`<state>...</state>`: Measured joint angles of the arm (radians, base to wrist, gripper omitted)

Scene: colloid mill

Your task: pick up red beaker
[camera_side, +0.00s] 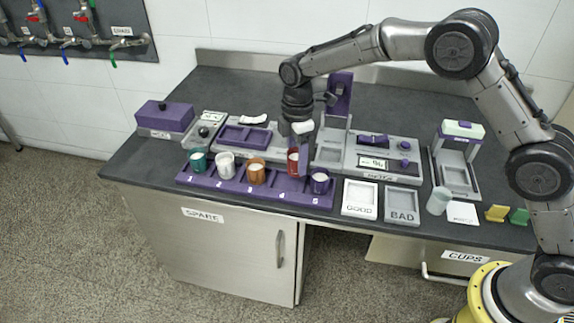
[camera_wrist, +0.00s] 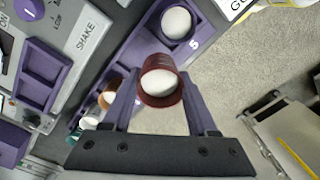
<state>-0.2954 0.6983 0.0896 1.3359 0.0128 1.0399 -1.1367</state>
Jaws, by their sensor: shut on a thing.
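The red beaker (camera_side: 292,163) holds pale contents and is between the purple fingers of my gripper (camera_side: 300,162). In the wrist view the red beaker (camera_wrist: 161,88) sits between both fingertips of my gripper (camera_wrist: 158,98), which are shut on its sides. In the side view it appears a little above the purple rack (camera_side: 230,186), over the stretch between the brown and purple beakers. Its underside is hard to make out. It looks roughly upright.
The rack holds a teal beaker (camera_side: 198,160), a white beaker (camera_side: 225,164), a brown beaker (camera_side: 257,173) and a purple beaker (camera_side: 320,182). GOOD (camera_side: 360,199) and BAD (camera_side: 402,206) trays lie to the right. Purple-grey machines stand behind.

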